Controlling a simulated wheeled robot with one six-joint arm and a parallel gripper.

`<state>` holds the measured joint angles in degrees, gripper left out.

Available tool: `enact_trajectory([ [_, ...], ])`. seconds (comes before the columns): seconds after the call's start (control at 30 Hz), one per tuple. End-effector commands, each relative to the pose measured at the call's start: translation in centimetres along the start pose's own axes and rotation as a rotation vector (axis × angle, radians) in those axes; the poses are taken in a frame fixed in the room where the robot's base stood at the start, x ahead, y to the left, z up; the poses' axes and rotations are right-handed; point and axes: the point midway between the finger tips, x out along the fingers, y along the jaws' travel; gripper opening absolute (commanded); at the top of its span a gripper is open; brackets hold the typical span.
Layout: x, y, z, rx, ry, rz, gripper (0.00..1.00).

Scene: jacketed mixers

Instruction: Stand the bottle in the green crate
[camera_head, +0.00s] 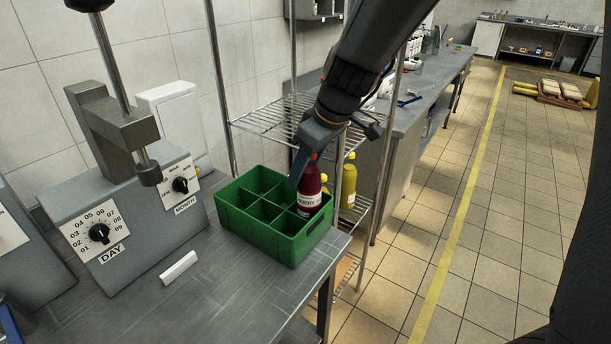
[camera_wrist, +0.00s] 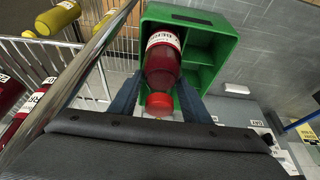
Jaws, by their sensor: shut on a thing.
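The red bottle (camera_head: 309,196) has a white label and a red cap. My gripper (camera_head: 301,168) is shut on the bottle's upper part from above. In the wrist view the bottle (camera_wrist: 162,58) lies between my two blue fingers (camera_wrist: 158,98), its cap toward the camera. The crate (camera_wrist: 222,22) surrounds its far end there. The crate's other visible compartments look empty.
The crate stands near the right edge of the grey bench (camera_head: 225,280). A machine with DAY and MONTH dials (camera_head: 105,230) stands left of it. A wire rack (camera_head: 265,122) with posts rises behind, holding yellow bottles (camera_head: 348,182). A white block (camera_head: 179,267) lies on the bench.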

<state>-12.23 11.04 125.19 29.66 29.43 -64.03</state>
Motion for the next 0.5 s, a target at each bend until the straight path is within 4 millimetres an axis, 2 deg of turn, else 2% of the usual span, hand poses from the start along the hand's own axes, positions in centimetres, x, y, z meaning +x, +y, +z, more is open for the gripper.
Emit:
enact_trajectory([
  [0.1, 1.5, 0.0, 0.7, 0.003, -0.002, -0.002, 0.00],
  [0.2, 2.2, 0.0, 0.9, 0.002, 0.000, 0.000, 0.00],
  [0.5, 2.3, 0.0, 1.0, 0.001, 0.000, 0.001, 0.00],
])
